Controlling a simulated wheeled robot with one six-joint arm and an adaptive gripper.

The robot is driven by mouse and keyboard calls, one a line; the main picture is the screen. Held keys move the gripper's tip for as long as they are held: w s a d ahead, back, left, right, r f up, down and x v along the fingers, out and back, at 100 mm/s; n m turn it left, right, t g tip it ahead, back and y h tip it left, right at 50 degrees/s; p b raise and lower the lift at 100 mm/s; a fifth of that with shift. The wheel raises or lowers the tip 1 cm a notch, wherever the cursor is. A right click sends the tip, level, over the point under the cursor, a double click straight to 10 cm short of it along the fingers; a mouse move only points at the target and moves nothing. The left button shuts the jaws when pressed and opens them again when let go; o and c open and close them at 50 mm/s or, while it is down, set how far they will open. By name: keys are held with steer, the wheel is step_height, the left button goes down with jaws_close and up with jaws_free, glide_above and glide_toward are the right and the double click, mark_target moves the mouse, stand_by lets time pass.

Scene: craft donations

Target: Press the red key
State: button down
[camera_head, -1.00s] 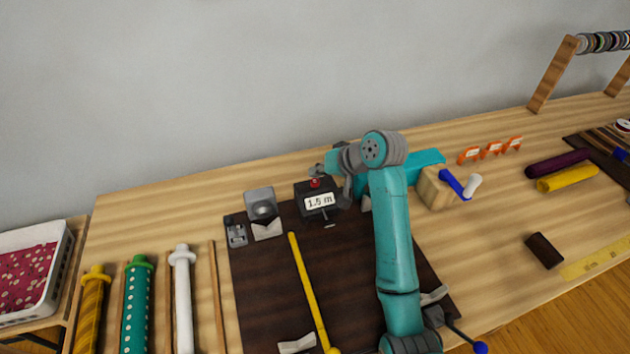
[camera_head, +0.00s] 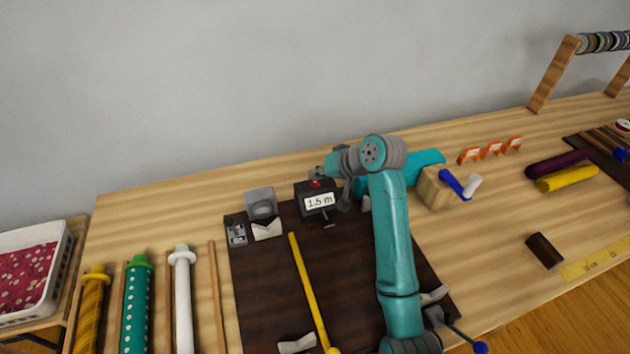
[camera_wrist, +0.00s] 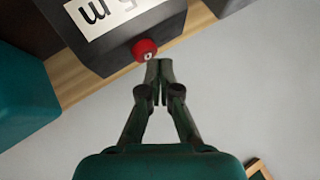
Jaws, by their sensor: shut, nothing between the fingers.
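The red key (camera_head: 315,184) is a small round button on the top of a dark box (camera_head: 303,197) with a white "1.5 m" display. In the wrist view the red key (camera_wrist: 144,49) has a small white mark and sticks out from the dark box (camera_wrist: 110,58). My gripper (camera_wrist: 160,64) is shut and empty, its fingertips right beside the key in that view. I cannot tell whether they touch it. In the head view the gripper is near the box top, largely hidden by my wrist.
The box stands at the back of a dark mat (camera_head: 265,290), with a yellow rod (camera_head: 307,290) in front. A teal block (camera_head: 425,160) and a wooden block with a blue crank (camera_head: 435,188) stand to the right. Fabric rolls (camera_head: 136,305) lie at the left.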

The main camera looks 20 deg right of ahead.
mark_target(317, 182)
steer(key=shift+f, duration=0.45)
stand_by(0.6)
steer(key=shift+r, duration=0.9)
steer(key=shift+r, duration=0.15)
steer(key=shift+r, duration=2.35)
